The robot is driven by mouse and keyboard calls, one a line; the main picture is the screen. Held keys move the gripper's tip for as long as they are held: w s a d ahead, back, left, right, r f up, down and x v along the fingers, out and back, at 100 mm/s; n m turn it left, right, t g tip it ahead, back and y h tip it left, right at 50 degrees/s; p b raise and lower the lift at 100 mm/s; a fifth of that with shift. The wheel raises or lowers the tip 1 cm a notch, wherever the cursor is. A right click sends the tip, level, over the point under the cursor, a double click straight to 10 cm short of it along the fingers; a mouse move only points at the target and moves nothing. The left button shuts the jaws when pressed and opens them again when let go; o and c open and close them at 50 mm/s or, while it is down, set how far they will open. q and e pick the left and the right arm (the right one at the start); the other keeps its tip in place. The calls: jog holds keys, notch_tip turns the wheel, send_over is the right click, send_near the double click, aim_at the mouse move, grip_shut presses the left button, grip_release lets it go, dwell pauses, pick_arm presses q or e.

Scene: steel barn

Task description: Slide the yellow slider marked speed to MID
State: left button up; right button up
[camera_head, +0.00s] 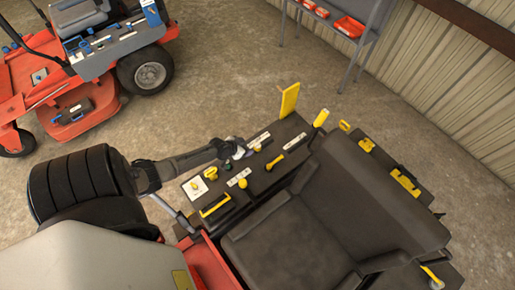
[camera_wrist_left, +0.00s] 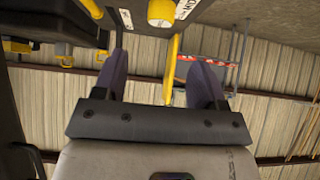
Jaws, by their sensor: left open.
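A dark control console (camera_head: 240,200) beside the black seat carries several yellow controls and white labels. The label text is too small to read in the head view, so I cannot tell which control is the speed slider. One yellow control (camera_head: 275,162) has a long handle; a yellow bar (camera_head: 215,207) lies nearer the console's front. My left gripper (camera_head: 238,149) is at the console's left edge, close to the small knobs. In the left wrist view its fingers (camera_wrist_left: 161,80) are apart, with a yellow lever (camera_wrist_left: 172,66) seen between them and a yellow knob (camera_wrist_left: 161,12) above. My right gripper is out of view.
The black seat (camera_head: 330,205) stands right of the console. A tall yellow lever (camera_head: 289,100) and another yellow lever (camera_head: 320,118) rise at the console's far end. A red mower (camera_head: 75,105) stands left; a shelf with red bins (camera_head: 349,27) is behind. Concrete floor lies between.

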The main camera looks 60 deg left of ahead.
aim_at(258, 146)
pick_arm(q)
jog(key=b+x, duration=0.6)
jog(key=x, duration=0.2)
jog(key=shift+s+f, duration=0.1)
jog(key=shift+f, duration=0.1)
jog(key=shift+b+x, duration=1.25)
jog(key=shift+b, duration=0.15)
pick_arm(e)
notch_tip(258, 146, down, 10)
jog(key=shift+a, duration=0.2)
pick_arm(q)
jog(key=shift+r, duration=0.15)
jog(key=shift+c, duration=0.3)
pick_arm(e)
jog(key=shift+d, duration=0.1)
